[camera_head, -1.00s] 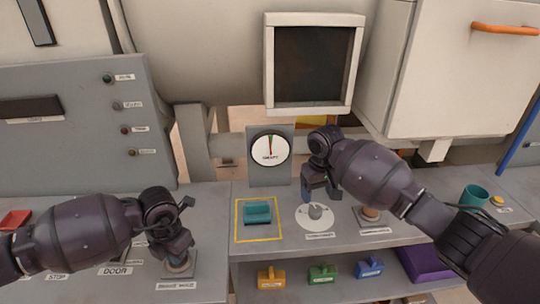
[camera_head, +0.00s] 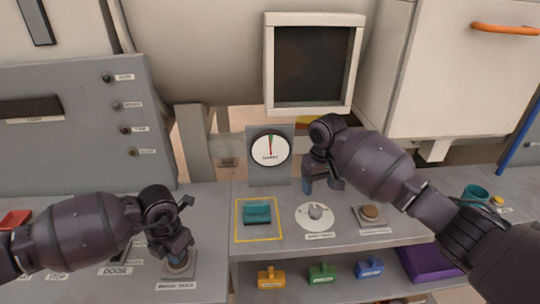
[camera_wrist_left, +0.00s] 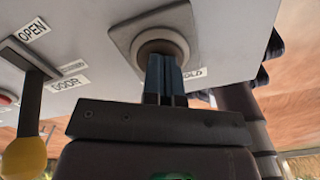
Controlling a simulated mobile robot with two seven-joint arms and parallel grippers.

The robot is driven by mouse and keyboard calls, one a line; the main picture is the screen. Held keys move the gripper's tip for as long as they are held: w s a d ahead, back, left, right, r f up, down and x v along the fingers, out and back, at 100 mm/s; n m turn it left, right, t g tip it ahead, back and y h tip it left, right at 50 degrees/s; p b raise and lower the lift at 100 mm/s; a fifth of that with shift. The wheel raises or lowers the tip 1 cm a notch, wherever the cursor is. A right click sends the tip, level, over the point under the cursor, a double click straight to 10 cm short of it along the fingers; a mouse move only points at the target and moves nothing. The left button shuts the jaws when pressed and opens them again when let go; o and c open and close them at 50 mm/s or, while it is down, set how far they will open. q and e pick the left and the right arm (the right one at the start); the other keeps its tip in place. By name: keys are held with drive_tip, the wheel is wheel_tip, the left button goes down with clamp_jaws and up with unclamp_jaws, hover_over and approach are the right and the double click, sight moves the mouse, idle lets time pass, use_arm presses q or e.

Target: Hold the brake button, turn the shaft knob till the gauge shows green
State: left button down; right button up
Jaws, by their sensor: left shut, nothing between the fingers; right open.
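My left gripper (camera_head: 178,257) is shut and empty, its fingertips down on the brake button (camera_head: 180,268) at the front left of the bench. In the left wrist view the shut blue fingers (camera_wrist_left: 163,75) reach the round brake button (camera_wrist_left: 160,45) in its square grey plate. The shaft knob (camera_head: 315,212) is a grey knob on a white disc right of centre. My right gripper (camera_head: 321,186) is open above and behind the knob, apart from it. The gauge (camera_head: 270,148) is a white dial on a grey stand; its needle points nearly straight up, near the small green mark.
A teal block (camera_head: 257,213) lies inside a yellow square outline left of the knob. A brown button (camera_head: 371,212) is right of it. Yellow, green and blue pieces sit on the shelf below. A teal cup (camera_head: 474,197) stands at the right. A yellow-tipped lever (camera_wrist_left: 25,155) is beside my left gripper.

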use_arm(q)
drive_tip(key=shift+r, duration=2.8)
